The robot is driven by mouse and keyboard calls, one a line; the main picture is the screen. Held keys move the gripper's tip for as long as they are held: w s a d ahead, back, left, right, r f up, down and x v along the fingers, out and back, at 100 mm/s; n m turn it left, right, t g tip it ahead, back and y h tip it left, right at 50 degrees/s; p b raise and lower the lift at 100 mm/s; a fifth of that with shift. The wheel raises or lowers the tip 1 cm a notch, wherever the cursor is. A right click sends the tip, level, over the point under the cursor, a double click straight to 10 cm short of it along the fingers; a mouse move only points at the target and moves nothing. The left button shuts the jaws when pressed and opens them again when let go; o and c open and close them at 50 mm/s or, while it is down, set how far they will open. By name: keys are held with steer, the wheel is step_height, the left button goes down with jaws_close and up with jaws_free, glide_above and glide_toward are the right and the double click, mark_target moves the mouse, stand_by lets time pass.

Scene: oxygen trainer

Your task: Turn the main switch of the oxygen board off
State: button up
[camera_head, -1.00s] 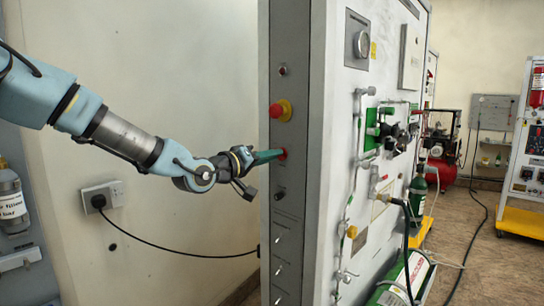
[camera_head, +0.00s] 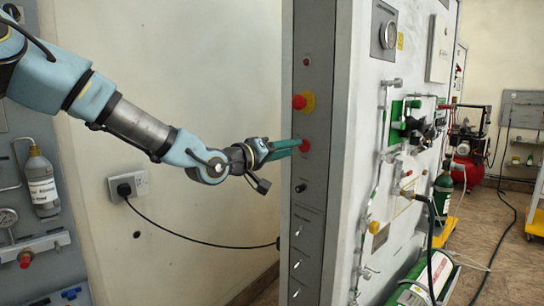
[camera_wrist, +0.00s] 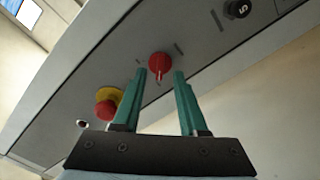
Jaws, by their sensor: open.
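The oxygen board's narrow grey side panel (camera_head: 308,225) stands upright in the head view. A red round switch (camera_head: 304,146) sits on it below a red mushroom button on a yellow base (camera_head: 300,102). The red switch also shows in the wrist view (camera_wrist: 159,61), with a small pale mark at its lower edge. My gripper (camera_wrist: 159,82) is open, with its two green fingers pointing at the red switch. The switch lies between and just beyond the fingertips in the wrist view; I cannot tell whether they touch it. In the head view my gripper (camera_head: 296,144) partly overlaps the switch.
A black knob (camera_head: 300,188) and several small toggles are below the red switch. The board's front (camera_head: 365,160) carries pipes and valves. A wall socket (camera_head: 128,186) with a black cable is behind my arm.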

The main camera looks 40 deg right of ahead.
steer(key=a+b, duration=0.1)
steer(key=a, duration=0.7)
steer(key=shift+w+a+b, duration=0.2)
steer(key=shift+a+b, duration=0.05)
steer(key=shift+b, duration=0.1)
steer(key=shift+f, duration=0.1)
